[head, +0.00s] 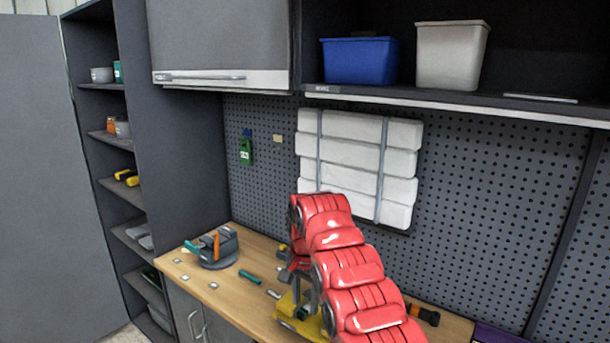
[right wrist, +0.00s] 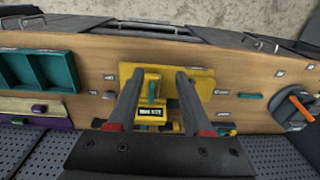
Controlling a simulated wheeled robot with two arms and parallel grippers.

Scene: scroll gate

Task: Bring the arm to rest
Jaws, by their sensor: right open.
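My right arm, with red covers, reaches up over the workbench (head: 175,262) in the head view. My right gripper (head: 290,275) points down at the bench and is partly hidden by the arm. In the right wrist view the right gripper (right wrist: 158,85) is open, its two dark fingers apart. Below and between the fingers is a yellow block (right wrist: 151,112) with a dark label, on a yellow plate (right wrist: 194,84). A teal piece (right wrist: 151,92) stands on the block. I cannot tell whether the fingers touch anything. My left gripper is not in view.
A grey round holder (head: 219,250) with tools stands at the bench's left end. A teal tray (right wrist: 45,72) lies on the bench. A blue bin (head: 360,61) and a grey bin (head: 450,56) sit on the shelf. White padded panels (head: 352,145) hang on the pegboard.

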